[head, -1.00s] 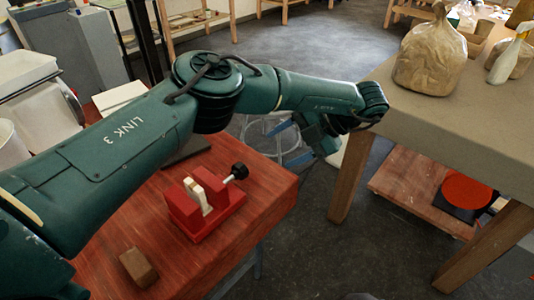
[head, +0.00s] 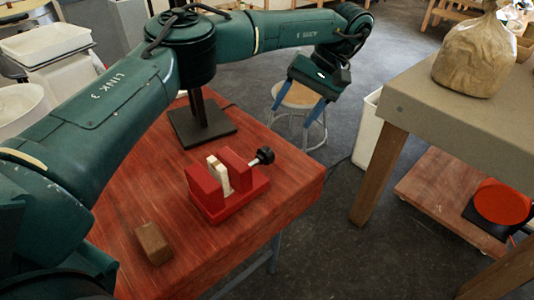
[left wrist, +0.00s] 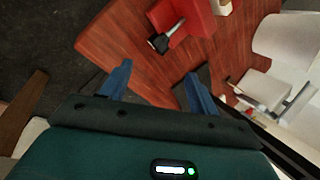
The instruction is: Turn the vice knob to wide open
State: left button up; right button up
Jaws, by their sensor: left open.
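The red vice (head: 228,190) sits on the red wooden table, with a pale piece (head: 221,174) between its jaws. Its black knob (head: 264,155) sticks out on a short light shaft at the right side. In the left wrist view the vice (left wrist: 187,22) is at the top, with the knob (left wrist: 158,43) pointing down-left. My left gripper (head: 314,103) has blue fingers and is beyond the table's far right edge, apart from the knob. Its fingers show spread and empty in the left wrist view (left wrist: 158,82). My right gripper is not in view.
A wooden block (head: 153,243) lies on the red table (head: 185,262) near the front. A black stand base (head: 202,124) with a post is behind the vice. A grey bench (head: 455,120) stands to the right, with a floor gap between. A stool (head: 299,97) stands behind.

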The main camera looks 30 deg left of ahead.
aim_at(271, 153)
pick_arm(q)
jog(key=s+a+f+m, duration=0.1)
jog(key=f+m, duration=0.1)
jog(key=f, duration=0.1)
jog(key=s+a+f+m, duration=0.1)
jog(key=a+f+m, duration=0.1)
jog(key=f, duration=0.2)
jog(key=s+a+f+m+h+b, duration=0.1)
jog(key=a+f+m, duration=0.1)
jog(key=f+m, duration=0.1)
jog(key=shift+s+f, duration=0.4)
jog(key=shift+f, duration=0.1)
jog(key=c, duration=1)
jog(key=shift+o, duration=0.2)
jog(key=shift+d, duration=0.1)
jog(key=shift+d+n+t+y, duration=0.25)
jog(key=shift+t+y, duration=0.25)
jog(key=shift+y, duration=0.7)
jog(key=shift+s+d+f+n+t+y, duration=0.1)
jog(key=shift+n+t+y, duration=0.2)
jog(key=shift+y, duration=0.55)
jog(key=shift+s+d+f+n+t+y, duration=0.1)
jog(key=shift+n+t+y, duration=0.15)
jog(key=shift+y, duration=0.6)
